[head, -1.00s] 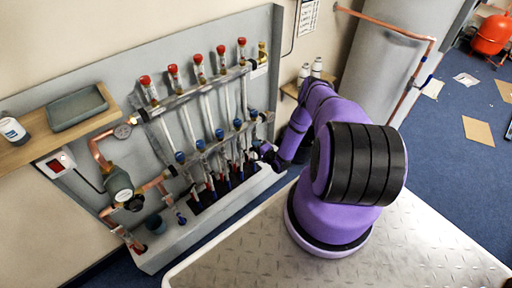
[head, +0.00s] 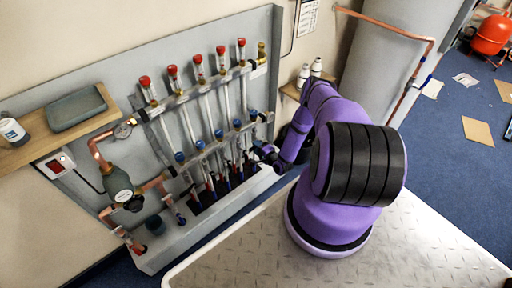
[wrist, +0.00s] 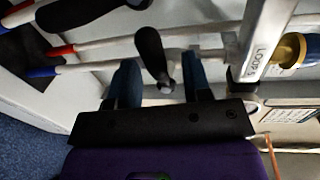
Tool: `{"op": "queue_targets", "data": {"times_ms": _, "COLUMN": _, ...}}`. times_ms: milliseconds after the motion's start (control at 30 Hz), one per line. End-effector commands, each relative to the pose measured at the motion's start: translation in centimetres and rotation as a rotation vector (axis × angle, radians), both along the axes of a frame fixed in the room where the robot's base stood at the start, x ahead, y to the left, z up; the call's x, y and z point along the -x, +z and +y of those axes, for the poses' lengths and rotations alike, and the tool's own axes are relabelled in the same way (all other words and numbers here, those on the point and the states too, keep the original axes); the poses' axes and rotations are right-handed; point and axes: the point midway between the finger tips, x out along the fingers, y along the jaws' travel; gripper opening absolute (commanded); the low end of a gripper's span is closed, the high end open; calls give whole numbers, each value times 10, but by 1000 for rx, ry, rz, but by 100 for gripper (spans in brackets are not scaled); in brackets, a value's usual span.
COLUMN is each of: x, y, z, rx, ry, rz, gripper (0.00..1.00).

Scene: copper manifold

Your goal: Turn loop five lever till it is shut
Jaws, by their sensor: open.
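The copper manifold's lower bar (head: 215,146) carries several valves below the red-topped gauges. In the wrist view, a bar bears the label LOOP 5 (wrist: 262,55) at the right. A black lever (wrist: 150,52) hangs between the two blue fingers of my gripper (wrist: 160,66). The fingers are open, one on each side of the lever, with a gap visible around it. My gripper also shows in the head view (head: 264,151), small and dark at the right end of the manifold. Whether a finger touches the lever cannot be told.
Another black lever (wrist: 80,12) lies at the upper left of the wrist view, near white pipes with red and blue ends. A brass fitting (wrist: 291,49) sits right of the label. A shelf with white bottles (head: 304,75) stands just right of the manifold.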

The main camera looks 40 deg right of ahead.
Motion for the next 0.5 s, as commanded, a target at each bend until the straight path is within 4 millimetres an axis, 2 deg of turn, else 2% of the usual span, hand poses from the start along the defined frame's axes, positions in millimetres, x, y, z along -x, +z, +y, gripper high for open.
{"op": "queue_targets", "data": {"times_ms": 300, "x": 59, "y": 8, "z": -3, "rx": -2, "ry": -2, "rz": 1, "gripper": 45}}
{"op": "queue_targets", "data": {"times_ms": 500, "x": 85, "y": 12, "z": -4, "rx": -3, "ry": -1, "rz": 0, "gripper": 45}}
